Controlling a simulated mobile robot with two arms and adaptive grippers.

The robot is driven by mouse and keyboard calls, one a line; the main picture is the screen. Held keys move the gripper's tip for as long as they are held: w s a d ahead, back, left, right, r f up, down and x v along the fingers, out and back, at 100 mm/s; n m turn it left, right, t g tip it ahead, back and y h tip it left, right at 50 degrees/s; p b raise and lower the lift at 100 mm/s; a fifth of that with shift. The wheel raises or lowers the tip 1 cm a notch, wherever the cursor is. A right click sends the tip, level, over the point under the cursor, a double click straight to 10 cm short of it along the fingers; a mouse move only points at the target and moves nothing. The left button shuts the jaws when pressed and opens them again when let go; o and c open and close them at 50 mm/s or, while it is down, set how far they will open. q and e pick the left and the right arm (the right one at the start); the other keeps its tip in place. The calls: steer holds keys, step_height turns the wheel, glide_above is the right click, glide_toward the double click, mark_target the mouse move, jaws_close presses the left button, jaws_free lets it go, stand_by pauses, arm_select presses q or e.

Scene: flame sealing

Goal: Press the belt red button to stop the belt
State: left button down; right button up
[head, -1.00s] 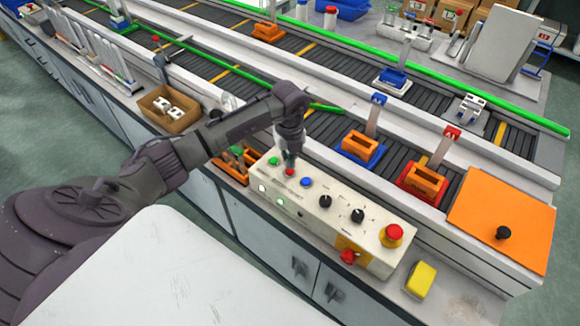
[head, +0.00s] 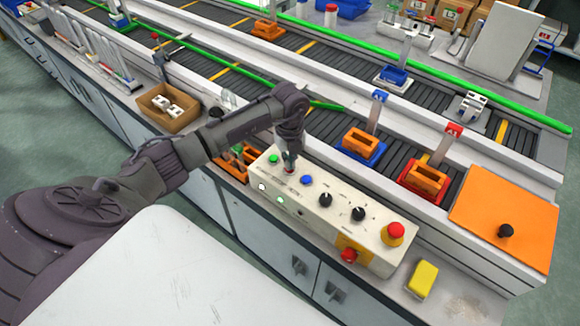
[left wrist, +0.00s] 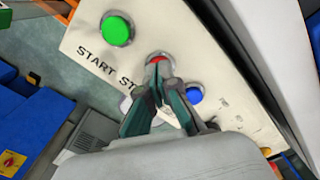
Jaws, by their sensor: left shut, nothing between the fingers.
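The control box (head: 320,218) stands on the bench in the head view. Its red belt button (left wrist: 159,57) sits between the green button (left wrist: 117,29) and the blue button (left wrist: 194,94) in the left wrist view, beside lettering that reads START and a partly covered ST. My left gripper (head: 290,170) is shut and empty, pointing down over the red button. In the left wrist view its fingertips (left wrist: 159,84) overlap the button's lower part. I cannot tell for certain whether they touch it. My right gripper is not in view.
A large red knob (head: 393,232) and black dials stand on the box's right part. An orange tray (head: 237,170) and a cardboard box (head: 150,108) are left of it. The conveyor (head: 330,130) runs behind. A yellow block (head: 423,279) lies at the right.

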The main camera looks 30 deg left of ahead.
arm_select(q)
steer(key=shift+f, duration=0.35)
steer(key=shift+r, duration=0.1)
step_height(320, 180, up, 8)
steer(key=p, duration=0.5)
steer(key=shift+p, duration=0.4)
stand_by(0.4)
